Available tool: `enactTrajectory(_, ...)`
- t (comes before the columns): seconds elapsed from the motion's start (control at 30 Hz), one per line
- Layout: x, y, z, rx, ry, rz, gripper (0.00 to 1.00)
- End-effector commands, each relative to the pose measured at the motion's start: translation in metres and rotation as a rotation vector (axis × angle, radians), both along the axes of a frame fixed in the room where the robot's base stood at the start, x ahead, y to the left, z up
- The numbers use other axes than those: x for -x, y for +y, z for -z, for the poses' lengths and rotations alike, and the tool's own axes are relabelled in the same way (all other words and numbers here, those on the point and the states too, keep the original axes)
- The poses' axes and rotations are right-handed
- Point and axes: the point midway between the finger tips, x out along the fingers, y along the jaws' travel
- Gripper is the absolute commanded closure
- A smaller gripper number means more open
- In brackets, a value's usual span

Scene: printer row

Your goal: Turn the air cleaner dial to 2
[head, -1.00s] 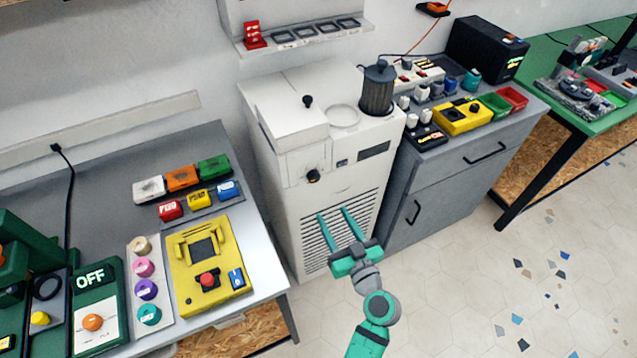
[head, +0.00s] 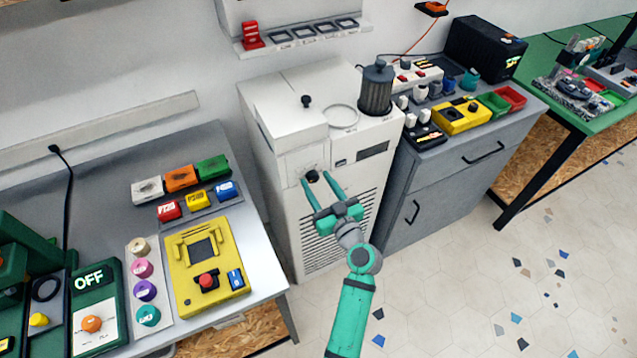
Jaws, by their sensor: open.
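The air cleaner (head: 345,225) is a tall white cabinet with a slatted grille on its front. Its dial (head: 312,176) is a small black knob on the upper front face. The dial's marks are too small to read. My gripper (head: 314,178) is open, with its two green fingertips at the height of the dial, one to its left and one to its right. I cannot tell whether either fingertip touches the knob.
A dark filter canister (head: 376,90) stands on top of the cabinet. A grey bench (head: 225,150) with a yellow device (head: 208,262) is close on the left, and a grey drawer unit (head: 450,175) is on the right. The floor in front is clear.

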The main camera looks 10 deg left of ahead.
Motion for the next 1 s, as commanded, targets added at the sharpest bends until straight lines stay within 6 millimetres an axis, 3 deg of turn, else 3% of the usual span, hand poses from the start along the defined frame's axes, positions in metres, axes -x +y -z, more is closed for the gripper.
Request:
enactTrajectory(0.37, -0.0041, 0.0023, 0.0003, 0.001, 0.001, 0.001, 0.54)
enactTrajectory(0.53, -0.0043, 0.0003, 0.0003, 0.001, 0.001, 0.004, 0.94)
enactTrajectory(1.0, -0.0040, 0.0007, 0.0007, -0.066, 0.050, 0.002, 0.94)
